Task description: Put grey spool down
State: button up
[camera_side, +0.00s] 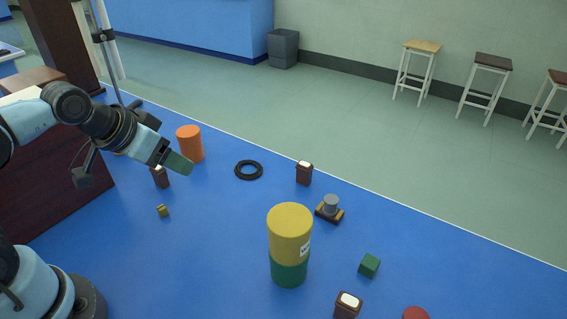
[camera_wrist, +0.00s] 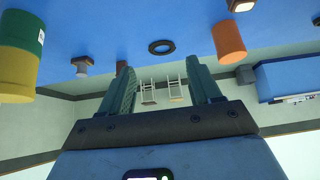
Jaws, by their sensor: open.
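The grey spool (camera_side: 331,203) stands upright on a small dark base with yellow ends (camera_side: 322,215), right of the middle of the blue table. It also shows at the left in the wrist view, where the scene appears upside down, as a small grey piece (camera_wrist: 81,65). My gripper (camera_side: 184,163) is raised over the left part of the table, well away from the spool. In the wrist view my gripper's two fingers (camera_wrist: 159,67) are spread apart with nothing between them.
A yellow cylinder (camera_side: 290,232) on a green one (camera_side: 289,268) stands in front of the spool. An orange cylinder (camera_side: 190,144), a black ring (camera_side: 249,170), a brown block with a white top (camera_side: 304,174) and a green cube (camera_side: 369,265) are spread about. The table's left middle is mostly clear.

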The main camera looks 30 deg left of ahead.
jog(key=n+g+h, duration=0.2)
jog(key=n+h, duration=1)
jog(key=n, duration=1.1)
send_near(331, 199)
jog(key=shift+w+d+f+t, duration=0.15)
jog(key=shift+w+d+f, duration=0.05)
jog(key=shift+d+f, duration=0.25)
jog(key=shift+w+d+f+t, duration=0.15)
jog(key=shift+d+f, duration=0.3)
jog(key=shift+r+x, duration=0.1)
jog(key=shift+x, duration=1.25)
jog(key=shift+r+x, duration=0.15)
jog(key=shift+x, duration=1.2)
jog(key=shift+d, duration=0.15)
grip_shut()
